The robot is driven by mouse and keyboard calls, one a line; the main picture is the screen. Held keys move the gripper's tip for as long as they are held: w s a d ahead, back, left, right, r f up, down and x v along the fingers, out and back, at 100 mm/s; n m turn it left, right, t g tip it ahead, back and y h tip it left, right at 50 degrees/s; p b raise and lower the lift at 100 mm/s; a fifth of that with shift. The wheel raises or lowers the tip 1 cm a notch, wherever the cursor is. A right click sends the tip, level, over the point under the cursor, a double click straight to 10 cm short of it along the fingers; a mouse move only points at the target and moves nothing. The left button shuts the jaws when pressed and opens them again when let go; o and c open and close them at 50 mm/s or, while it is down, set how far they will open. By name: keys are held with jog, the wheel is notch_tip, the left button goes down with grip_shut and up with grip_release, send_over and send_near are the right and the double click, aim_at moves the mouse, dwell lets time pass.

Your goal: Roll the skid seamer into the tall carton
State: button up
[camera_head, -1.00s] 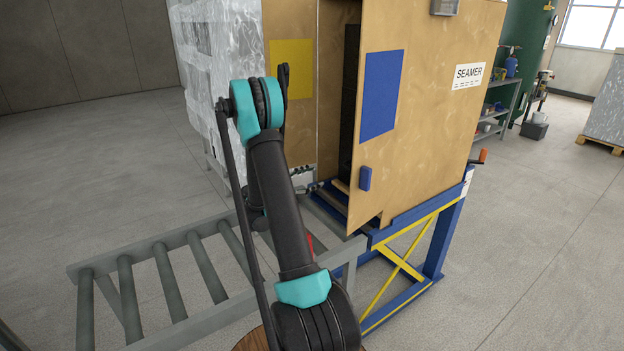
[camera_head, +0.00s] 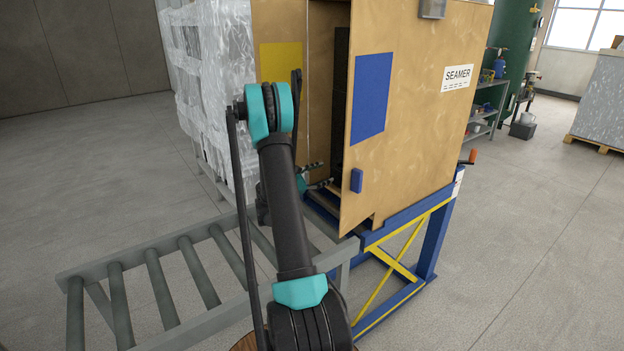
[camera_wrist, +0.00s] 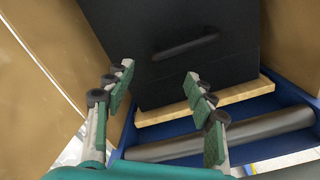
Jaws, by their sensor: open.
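The tall carton (camera_head: 415,135) is brown, marked SEAMER, with a blue patch on its near panel and a dark upright opening at its left. The black skid seamer (camera_wrist: 235,60) fills the upper middle of the wrist view, between brown carton panels, on a wooden skid (camera_wrist: 200,103). A black bar handle (camera_wrist: 185,45) crosses its face. In the head view the seamer is only a dark strip in the opening. My gripper (camera_head: 320,174) is at the opening; in the wrist view my gripper (camera_wrist: 158,88) is open and empty, fingers spread below the handle, apart from it.
A blue stand (camera_head: 433,240) with yellow braces bears the carton. A grey roller (camera_wrist: 220,137) lies before the skid. A roller conveyor (camera_head: 160,285) runs left from the stand. Film-wrapped goods (camera_head: 205,90) stand behind.

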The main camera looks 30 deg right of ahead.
aim_at(339, 168)
jog(key=d, duration=0.8)
jog(key=shift+w+d, duration=0.35)
jog(key=shift+w, duration=0.05)
jog(key=shift+c, duration=0.6)
grip_shut()
